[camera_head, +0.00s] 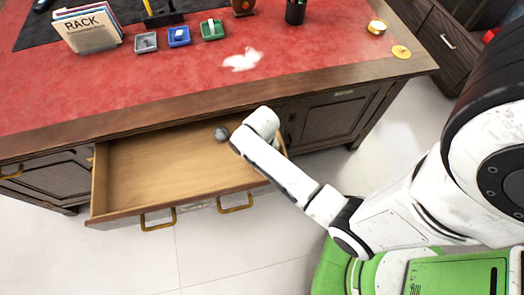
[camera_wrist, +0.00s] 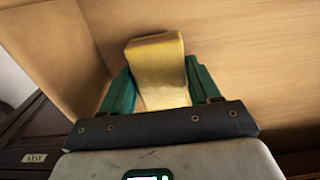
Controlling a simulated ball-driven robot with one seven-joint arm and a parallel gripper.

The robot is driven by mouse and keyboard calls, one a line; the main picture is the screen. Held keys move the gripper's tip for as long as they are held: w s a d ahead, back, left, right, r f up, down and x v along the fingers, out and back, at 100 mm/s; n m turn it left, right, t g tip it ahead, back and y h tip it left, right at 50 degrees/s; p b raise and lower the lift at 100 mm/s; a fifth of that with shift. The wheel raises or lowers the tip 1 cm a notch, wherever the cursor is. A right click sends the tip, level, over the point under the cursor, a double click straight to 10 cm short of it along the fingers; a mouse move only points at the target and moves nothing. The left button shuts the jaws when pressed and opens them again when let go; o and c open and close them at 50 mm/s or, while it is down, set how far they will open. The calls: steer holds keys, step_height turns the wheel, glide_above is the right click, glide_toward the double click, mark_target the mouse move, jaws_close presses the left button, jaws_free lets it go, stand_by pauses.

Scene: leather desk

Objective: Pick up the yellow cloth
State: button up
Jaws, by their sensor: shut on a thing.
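The yellow cloth (camera_wrist: 157,62) shows in the wrist view between the two green fingers of my gripper (camera_wrist: 160,88). It looks like a folded yellow block, and the fingers are shut on it from both sides. Pale wooden drawer surfaces lie around and behind it. In the head view my arm reaches into the open drawer (camera_head: 150,170) near its right end. The gripper and the cloth are hidden there behind my arm.
A small grey round object (camera_head: 221,133) shows beside my arm at the drawer. The red desk top (camera_head: 320,55) above holds small trays, including a green one (camera_head: 212,30), a white patch (camera_head: 243,60) and a book rack (camera_head: 88,30). The drawer's left part is empty.

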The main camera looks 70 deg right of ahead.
step_height(320, 180, up, 2)
steer(key=shift+r, duration=0.15)
steer(key=s+a+r, duration=0.3)
steer(key=r, duration=0.3)
steer(key=shift+s+p, duration=0.4)
steer(key=s+a+r, duration=0.1)
steer(key=s, duration=0.1)
steer(key=s+a+r, duration=0.1)
steer(key=s+a, duration=0.1)
steer(key=s, duration=0.1)
steer(key=s+a+r, duration=0.2)
steer(key=shift+s+a+r, duration=0.1)
steer(key=shift+s+a, duration=0.1)
steer(key=shift+a, duration=0.05)
steer(key=shift+c, duration=0.6)
